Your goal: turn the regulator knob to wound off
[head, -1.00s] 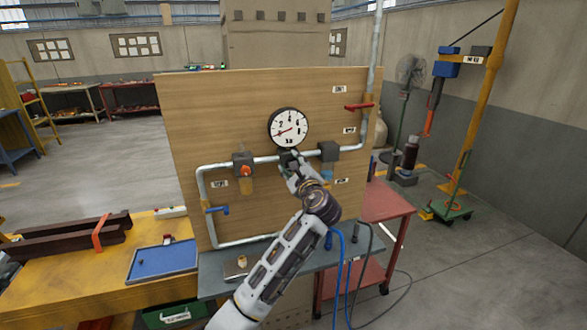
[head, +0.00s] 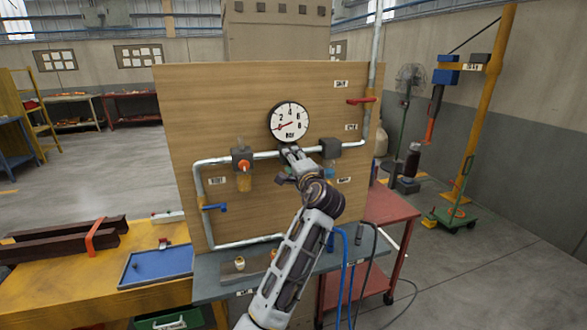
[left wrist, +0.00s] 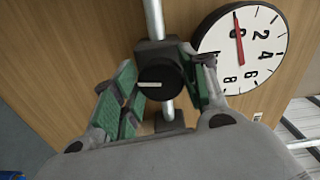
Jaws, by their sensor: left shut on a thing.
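The regulator knob (left wrist: 160,83) is a black round knob with a short white line on its face, on a dark block in the pipe below the gauge. In the left wrist view the line lies nearly level. My left gripper (head: 292,154) is at the knob, its green-padded fingers on either side, and is shut on it. In the head view the gripper hides the knob. The white pressure gauge (head: 289,122) above has a red needle pointing to the lower left; the gauge also shows in the left wrist view (left wrist: 262,45). My right gripper is not in view.
An orange-knobbed unit (head: 243,166) sits to the left on the pipe and a grey block (head: 330,148) to the right. A blue valve handle (head: 215,207) and a red one (head: 361,101) are farther out. Blue and black hoses hang below.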

